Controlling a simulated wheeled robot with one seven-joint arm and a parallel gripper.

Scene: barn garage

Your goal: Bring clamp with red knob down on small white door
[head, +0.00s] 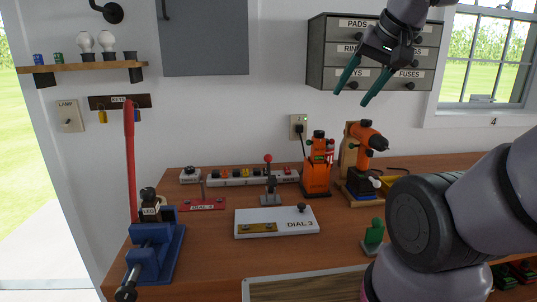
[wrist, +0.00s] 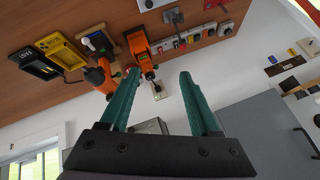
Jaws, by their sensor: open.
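The clamp with a red knob (head: 269,181) stands on the wooden bench at the back edge of a white panel, its handle upright with the red ball on top. The small white door seems to be this flat white panel (head: 277,229), marked DIAL 3, with a black knob and a brass plate on it. My gripper (head: 351,97) is open and empty, high up in front of the grey drawers, well above and to the right of the clamp. Its two green fingers are spread apart in the wrist view (wrist: 160,85).
An orange charger-like holder (head: 317,172) and an orange drill (head: 366,140) stand right of the clamp.

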